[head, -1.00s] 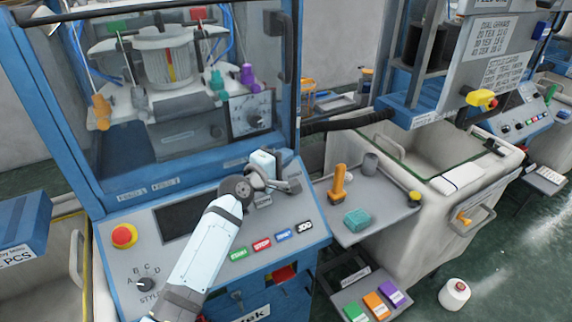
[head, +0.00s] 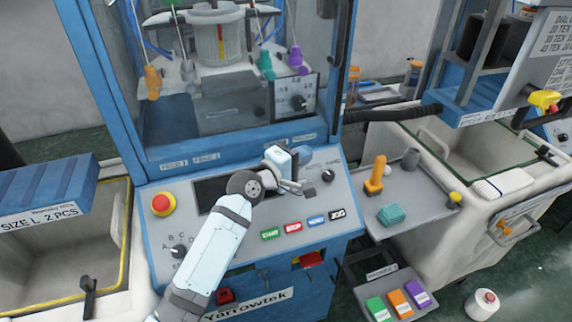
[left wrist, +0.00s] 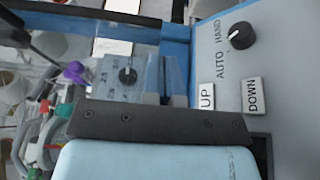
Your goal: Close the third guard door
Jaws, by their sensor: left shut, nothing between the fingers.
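The guard door (head: 240,100) of the knitting machine in front of me is a clear pane in a blue frame. Its dark vertical handle (head: 340,30) is at the upper right. The door looks flush with the frame, but I cannot tell for certain whether it is fully closed. My left gripper (head: 307,188) is shut and empty, over the right part of the control panel, below the door and apart from the handle. In the left wrist view its fingers (left wrist: 172,82) are together, near the UP and DOWN labels. My right gripper is out of view.
The sloped panel (head: 342,209) has a red stop button (head: 163,204) and several coloured buttons. To the right, a grey shelf (head: 421,209) holds an orange-handled tool (head: 376,175) and a teal block (head: 391,215). A yarn cone (head: 482,304) is on the floor.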

